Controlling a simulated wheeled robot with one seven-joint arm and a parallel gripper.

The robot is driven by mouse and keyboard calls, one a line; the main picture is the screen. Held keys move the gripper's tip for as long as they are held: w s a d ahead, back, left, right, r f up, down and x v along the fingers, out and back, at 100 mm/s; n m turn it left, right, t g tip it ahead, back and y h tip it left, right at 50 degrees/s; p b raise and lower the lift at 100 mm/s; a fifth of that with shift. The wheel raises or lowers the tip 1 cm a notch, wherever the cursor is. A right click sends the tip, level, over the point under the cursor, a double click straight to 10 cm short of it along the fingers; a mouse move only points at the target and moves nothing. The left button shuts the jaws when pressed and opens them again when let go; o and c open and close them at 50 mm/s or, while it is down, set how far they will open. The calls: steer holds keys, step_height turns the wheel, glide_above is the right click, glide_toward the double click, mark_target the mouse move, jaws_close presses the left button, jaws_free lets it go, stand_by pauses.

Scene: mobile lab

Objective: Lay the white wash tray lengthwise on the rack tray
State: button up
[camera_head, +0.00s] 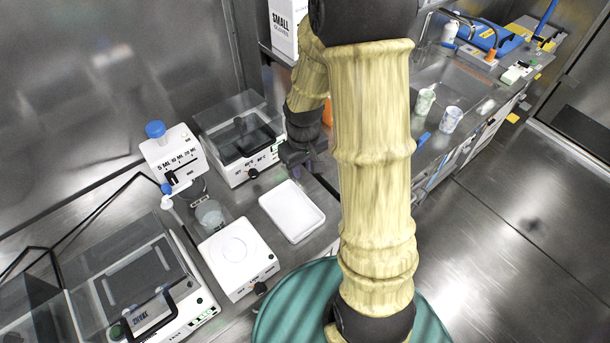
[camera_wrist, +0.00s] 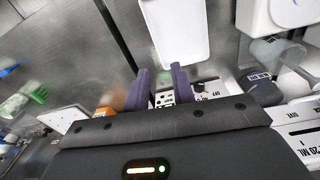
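The white wash tray (camera_head: 291,211) is a shallow rectangular tray lying flat on the steel counter, right of a white square device. In the wrist view the tray (camera_wrist: 176,32) reaches down from the top edge. My gripper (camera_head: 296,158) is at the tray's far end in the head view. In the wrist view my gripper (camera_wrist: 160,68) has its two purple fingers apart with nothing held between them. Their tips are close to the tray's end; I cannot tell whether they touch it. I cannot clearly identify the rack tray. A flat white piece (camera_wrist: 62,119) shows at the left.
A white stirrer-like device (camera_head: 238,256) stands left of the tray. A lidded water bath (camera_head: 241,140) and a bottle-top dispenser (camera_head: 173,154) stand behind. An orange object (camera_head: 328,112) is partly hidden by my arm. Two cups (camera_head: 450,119) (camera_head: 425,101) stand near the sink.

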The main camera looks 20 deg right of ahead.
steer(key=s+a+r+m+t, duration=0.1)
steer(key=s+a+r+m, duration=0.1)
steer(key=s+r, duration=0.6)
steer(key=shift+s+a+m+t, duration=0.3)
steer(key=shift+s+a+t, duration=0.15)
steer(key=shift+s, duration=0.3)
steer(key=shift+o, duration=0.4)
steer(key=shift+r, duration=0.1)
